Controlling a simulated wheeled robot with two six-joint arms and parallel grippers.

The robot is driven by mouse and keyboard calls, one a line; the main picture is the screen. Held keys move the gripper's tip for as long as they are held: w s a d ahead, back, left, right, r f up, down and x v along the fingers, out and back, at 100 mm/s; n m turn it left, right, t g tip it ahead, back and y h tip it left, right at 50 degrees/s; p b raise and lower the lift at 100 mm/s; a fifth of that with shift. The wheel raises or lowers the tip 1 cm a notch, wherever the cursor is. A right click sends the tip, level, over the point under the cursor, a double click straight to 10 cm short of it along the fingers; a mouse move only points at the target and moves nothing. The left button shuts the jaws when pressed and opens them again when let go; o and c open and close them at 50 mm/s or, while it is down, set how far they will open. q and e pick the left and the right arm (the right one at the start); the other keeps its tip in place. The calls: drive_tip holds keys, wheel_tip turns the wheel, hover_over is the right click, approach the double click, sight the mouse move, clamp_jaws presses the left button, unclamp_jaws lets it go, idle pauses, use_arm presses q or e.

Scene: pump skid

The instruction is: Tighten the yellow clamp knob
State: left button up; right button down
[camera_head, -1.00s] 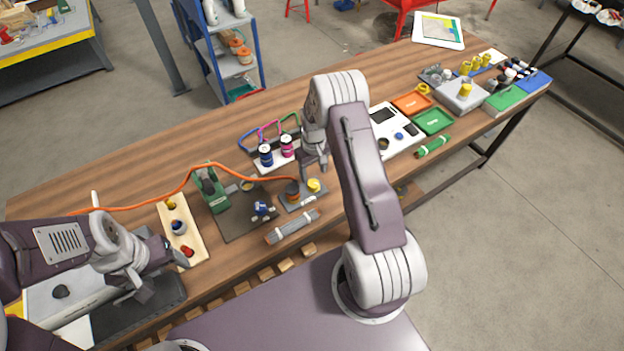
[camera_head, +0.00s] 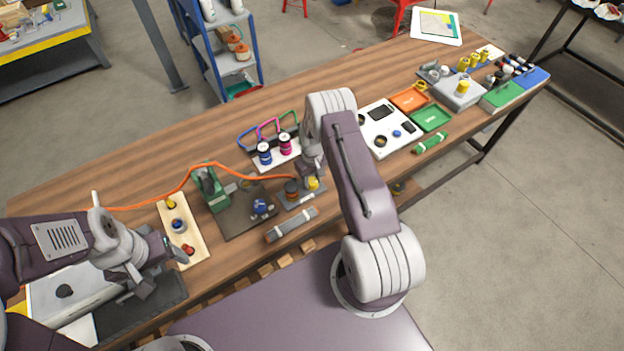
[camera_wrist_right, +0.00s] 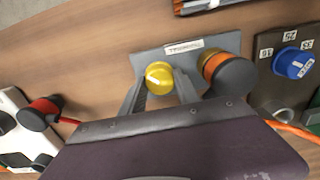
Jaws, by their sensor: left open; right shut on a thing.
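The yellow clamp knob (camera_wrist_right: 159,77) stands on a small grey plate with a printed label (camera_wrist_right: 184,46). In the head view the knob (camera_head: 313,183) shows just below my right gripper (camera_head: 312,172). In the right wrist view, the two fingers of my right gripper (camera_wrist_right: 160,90) stand on either side of the knob, shut on it. My left gripper (camera_head: 165,252) is open and empty, near the wooden strip with coloured buttons at the left.
Beside the knob on the plate is a dark cylinder with an orange band (camera_wrist_right: 228,72). An orange hose (camera_head: 190,175) runs from there leftward. A blue knob (camera_wrist_right: 294,63) is on the dark plate. A grey bar (camera_head: 292,225) lies in front.

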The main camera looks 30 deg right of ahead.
drive_tip(key=m+b, duration=0.2)
drive_tip(key=m, duration=0.1)
drive_tip(key=shift+f, duration=0.1)
drive_tip(key=m+b, duration=0.2)
drive_tip(key=m, duration=0.3)
drive_tip(key=shift+b, duration=0.35)
drive_tip(key=m+b, duration=0.1)
drive_tip(key=m, duration=0.3)
drive_tip(key=shift+m, duration=0.4)
drive_tip(key=shift+w+r+m+b, duration=0.15)
drive_tip(key=shift+m+b, duration=0.65)
drive_tip(key=shift+m, duration=1.7)
drive_tip(key=c, duration=0.9)
unclamp_jaws()
